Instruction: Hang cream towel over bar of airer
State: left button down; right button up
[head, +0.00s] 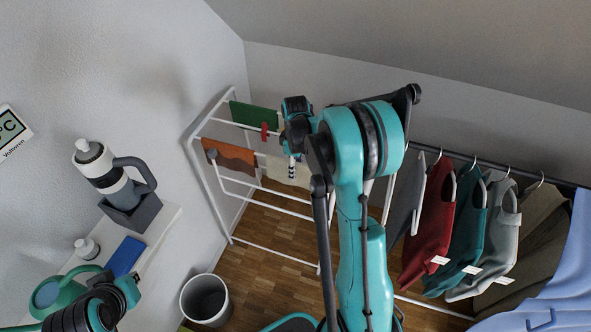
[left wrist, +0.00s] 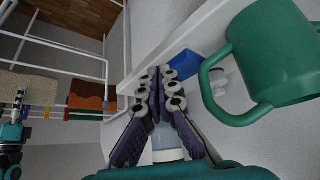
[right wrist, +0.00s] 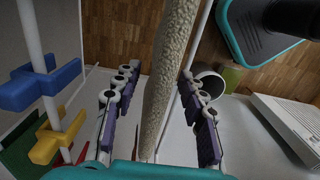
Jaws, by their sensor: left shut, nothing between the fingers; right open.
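The cream towel (head: 274,168) hangs on a bar of the white airer (head: 218,196), right of an orange and brown cloth. It also shows in the left wrist view (left wrist: 35,88). In the right wrist view the towel (right wrist: 166,75) is seen edge-on as a long strip between the fingers. My right gripper (right wrist: 155,92) is open around it, with gaps visible on both sides. In the head view my right arm hides part of the towel and airer. My left gripper (left wrist: 160,78) is shut and empty, near the shelf at the left.
A green cloth (head: 254,116) and the orange and brown cloth (head: 230,156) hang on the airer. Blue (right wrist: 40,88) and yellow (right wrist: 57,138) pegs sit close by my right gripper. A green watering can (left wrist: 265,60) stands beside my left gripper. A bin (head: 205,299) stands on the floor.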

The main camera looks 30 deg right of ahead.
notch_tip(320, 180, up, 11)
jog(key=shift+r, duration=0.1)
jog(key=s+a+r+m+t, duration=0.35)
jog(key=s+a+r, duration=0.25)
jog(key=s+a, duration=0.3)
jog(key=s+a+f+m+t, duration=0.2)
jog(key=s+a, duration=0.4)
jog(key=s, duration=0.4)
jog(key=shift+a+f+m+t, duration=0.25)
jog(key=shift+f+m+t, duration=0.15)
jog(key=shift+m+t, duration=0.65)
